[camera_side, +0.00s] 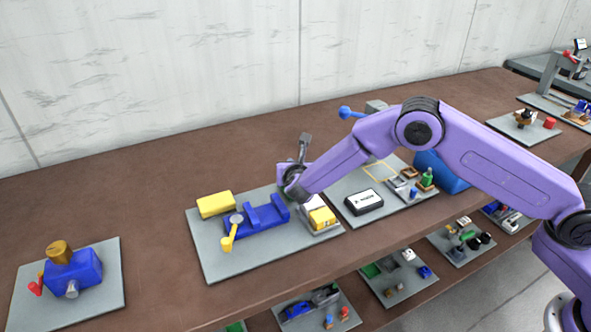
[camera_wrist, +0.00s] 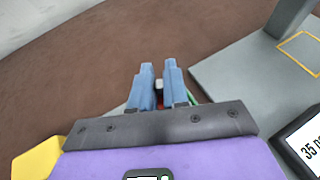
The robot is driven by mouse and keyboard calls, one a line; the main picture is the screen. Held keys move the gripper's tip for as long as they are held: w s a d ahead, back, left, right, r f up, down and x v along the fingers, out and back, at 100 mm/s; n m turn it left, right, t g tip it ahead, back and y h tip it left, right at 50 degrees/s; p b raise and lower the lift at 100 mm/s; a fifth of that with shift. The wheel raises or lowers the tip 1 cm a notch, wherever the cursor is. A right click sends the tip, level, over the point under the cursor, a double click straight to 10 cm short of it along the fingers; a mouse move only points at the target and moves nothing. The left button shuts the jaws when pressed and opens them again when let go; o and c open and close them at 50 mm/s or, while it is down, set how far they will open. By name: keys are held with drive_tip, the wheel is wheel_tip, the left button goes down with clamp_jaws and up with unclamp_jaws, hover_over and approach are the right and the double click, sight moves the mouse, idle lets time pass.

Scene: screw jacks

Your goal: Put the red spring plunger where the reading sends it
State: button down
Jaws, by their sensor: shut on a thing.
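My gripper (camera_side: 291,174) is above the back right part of the left grey board, apart from the bench. In the wrist view its two blue fingers (camera_wrist: 158,84) are shut on a small part (camera_wrist: 158,87) with a pale and dark end. The fingers hide most of it, so I cannot tell its full colour. A sliver of red and green shows by the right finger. I cannot clearly make out the red spring plunger. A black-framed reading display (camera_side: 364,201) lies on the right board.
The left board (camera_side: 215,258) holds a blue fixture (camera_side: 262,220) with a yellow crank, a yellow block (camera_side: 215,204) and a yellow part in a grey holder. The right board has a yellow outlined square (camera_side: 381,171) and small parts. A blue jack (camera_side: 75,270) stands far left.

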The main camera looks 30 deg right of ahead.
drive_tip(key=shift+f, duration=0.75)
drive_tip(key=shift+f, duration=0.1)
drive_tip(key=c, duration=1.1)
unclamp_jaws()
drive_tip(key=v, duration=1.2)
